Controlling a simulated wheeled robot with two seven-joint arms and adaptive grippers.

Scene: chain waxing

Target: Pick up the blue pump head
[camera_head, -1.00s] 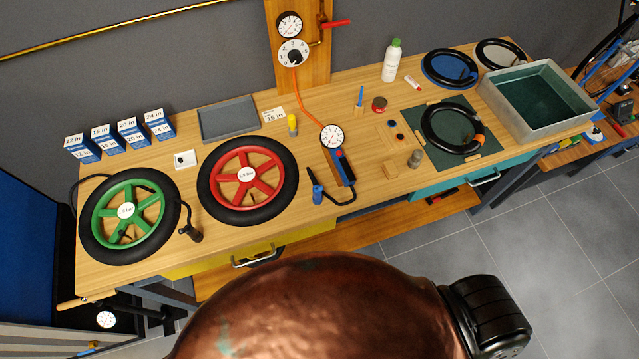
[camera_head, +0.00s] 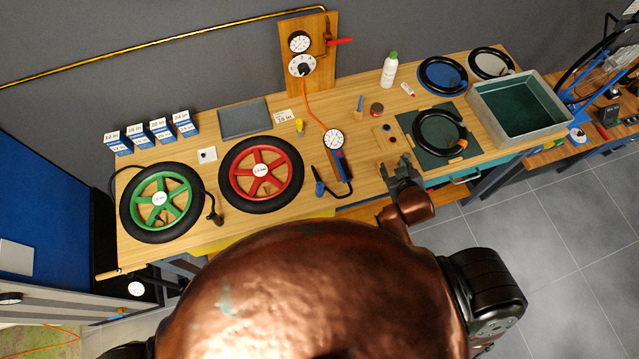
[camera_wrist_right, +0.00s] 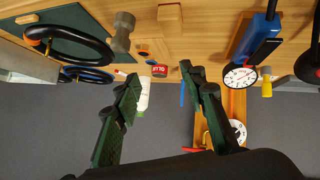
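The blue pump head (camera_head: 319,187) lies near the front edge of the bench, at the end of a short black hose. The hose runs to the gauge inflator with a blue body (camera_head: 339,160). My right gripper (camera_head: 397,167) is over the bench's front edge, to the right of the pump head and apart from it. In the right wrist view its two fingers (camera_wrist_right: 160,75) are spread with nothing between them. That view shows the inflator's blue body (camera_wrist_right: 260,28) at the upper right; I cannot make out the pump head there for sure. My left gripper is not in view.
A red-rimmed wheel (camera_head: 261,171) lies left of the pump head, a green-rimmed wheel (camera_head: 162,202) further left. A green mat (camera_head: 409,121) with a black tyre and a metal tray (camera_head: 478,93) are to the right. The orange hose (camera_head: 316,108) runs up to the wall panel.

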